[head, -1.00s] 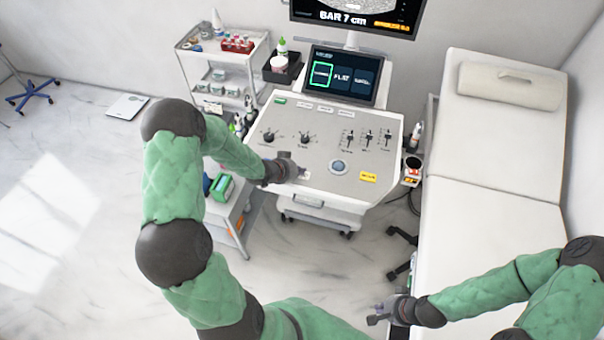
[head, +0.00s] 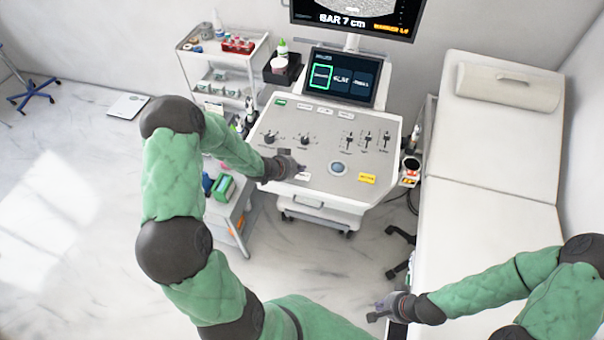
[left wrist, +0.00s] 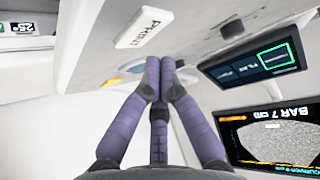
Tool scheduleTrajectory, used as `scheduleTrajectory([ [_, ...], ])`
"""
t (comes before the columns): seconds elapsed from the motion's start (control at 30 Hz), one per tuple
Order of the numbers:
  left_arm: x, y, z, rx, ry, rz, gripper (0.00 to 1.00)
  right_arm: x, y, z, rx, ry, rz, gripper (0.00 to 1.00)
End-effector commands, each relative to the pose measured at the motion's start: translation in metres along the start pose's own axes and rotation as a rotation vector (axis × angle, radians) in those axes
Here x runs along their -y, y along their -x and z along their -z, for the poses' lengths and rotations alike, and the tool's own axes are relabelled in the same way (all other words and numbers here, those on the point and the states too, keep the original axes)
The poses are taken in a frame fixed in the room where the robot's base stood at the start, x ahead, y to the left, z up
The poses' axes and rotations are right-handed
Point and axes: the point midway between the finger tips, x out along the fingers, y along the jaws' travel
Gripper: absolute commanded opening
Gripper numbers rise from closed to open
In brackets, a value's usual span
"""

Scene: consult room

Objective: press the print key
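The print key is a white key marked PRINT (left wrist: 145,27) on the console's panel, above and left of my left fingertips in the left wrist view. In the head view the key (head: 303,176) shows as a small white patch at the panel's front left, just beside my left gripper (head: 297,167). In the left wrist view the purple fingers of my left gripper (left wrist: 160,68) are together with nothing between them. They look apart from the key. My right gripper (head: 373,312) is low in the head view by the couch, far from the panel; its fingers are too small to judge.
The console panel (head: 325,185) has knobs (head: 305,139), sliders (head: 367,141), a trackball (head: 338,168) and a yellow key (head: 367,178). A touch screen (head: 341,77) stands behind it. A trolley (head: 228,55) is at the left and a couch (head: 490,215) at the right.

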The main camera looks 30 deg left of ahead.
Motion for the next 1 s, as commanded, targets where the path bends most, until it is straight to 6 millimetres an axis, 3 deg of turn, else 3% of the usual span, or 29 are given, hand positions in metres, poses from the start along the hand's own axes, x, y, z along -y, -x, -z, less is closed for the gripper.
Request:
scheduleTrajectory([
  [0.4,0.0,0.028,0.029,0.0,-0.001,0.0,0.0,0.012,0.034,-0.001,0.0,0.0,0.0,0.0],
  [1.0,0.0,0.028,0.029,0.0,0.0,0.0,0.0,0.012,0.034,-0.001,0.0,0.0,0.0,0.0],
])
